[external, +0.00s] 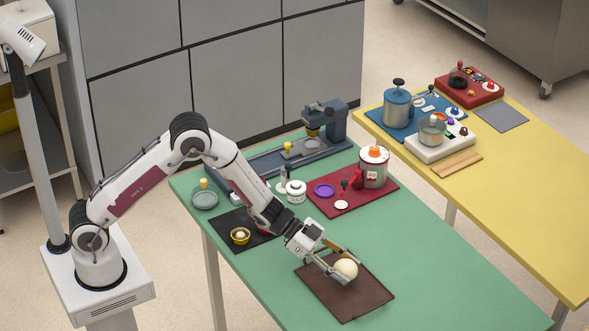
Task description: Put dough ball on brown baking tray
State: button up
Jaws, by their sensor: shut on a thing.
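The dough ball (346,269) is a pale cream sphere in the external view. My gripper (343,267) is shut on it, with the fingers on either side. The brown baking tray (347,301) is a flat dark brown sheet on the front part of the green table.
Green table surface (440,270) is clear to the right. A yellow table (530,190) holds more devices.

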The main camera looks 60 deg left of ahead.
jog(key=shift+f, duration=1.8)
jog(key=shift+f, duration=0.15)
jog(key=o, duration=1)
jog(key=shift+v, duration=6.1)
jog(key=shift+w, duration=0.1)
